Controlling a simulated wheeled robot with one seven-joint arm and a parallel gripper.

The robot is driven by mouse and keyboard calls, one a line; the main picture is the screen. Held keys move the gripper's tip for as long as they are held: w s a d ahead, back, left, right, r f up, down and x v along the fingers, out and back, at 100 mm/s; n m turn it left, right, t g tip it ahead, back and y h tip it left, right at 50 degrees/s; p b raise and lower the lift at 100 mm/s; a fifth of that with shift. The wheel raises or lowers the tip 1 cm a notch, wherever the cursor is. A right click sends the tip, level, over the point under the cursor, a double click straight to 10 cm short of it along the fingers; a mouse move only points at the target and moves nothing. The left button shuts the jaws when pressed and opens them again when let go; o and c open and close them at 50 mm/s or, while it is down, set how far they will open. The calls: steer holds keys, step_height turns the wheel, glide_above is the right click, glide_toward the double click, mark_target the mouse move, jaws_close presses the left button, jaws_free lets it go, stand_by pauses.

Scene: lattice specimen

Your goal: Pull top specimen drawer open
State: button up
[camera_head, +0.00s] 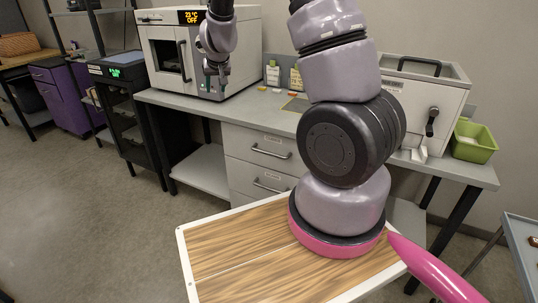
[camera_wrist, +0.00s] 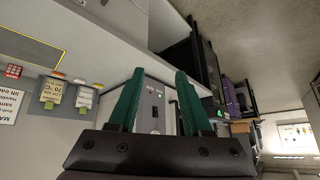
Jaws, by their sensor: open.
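The top specimen drawer (camera_head: 245,143) is the upper grey front under the bench, with a bar handle (camera_head: 270,153); it looks closed. A second drawer front (camera_head: 243,177) with a similar handle is below it. My gripper (camera_head: 216,76) is above the bench in front of the white oven, up and to the left of the drawer handle and well apart from it. In the wrist view its green fingers (camera_wrist: 157,88) are spread with nothing held between them. A grey surface with small dark marks shows beyond them; I cannot tell what it is.
The bench top (camera_head: 245,112) carries the white oven (camera_head: 190,60), small tags, a white box machine (camera_head: 425,95) and a green bin (camera_head: 473,142). A dark cabinet (camera_head: 130,125) stands left of the bench. Floor left of my base is clear.

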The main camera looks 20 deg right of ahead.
step_height(320, 180, down, 10)
steer(key=w+d+n+h, duration=0.1)
steer(key=w+h, duration=0.1)
steer(key=n+t+h, duration=0.2)
steer(key=n+h, duration=0.6)
steer(key=h, duration=0.2)
glide_toward(269, 153)
steer(key=x, duration=1)
steer(key=shift+w+d+f, duration=0.2)
steer(key=shift+w+f, duration=0.1)
steer(key=shift+f, duration=0.05)
jaws_close()
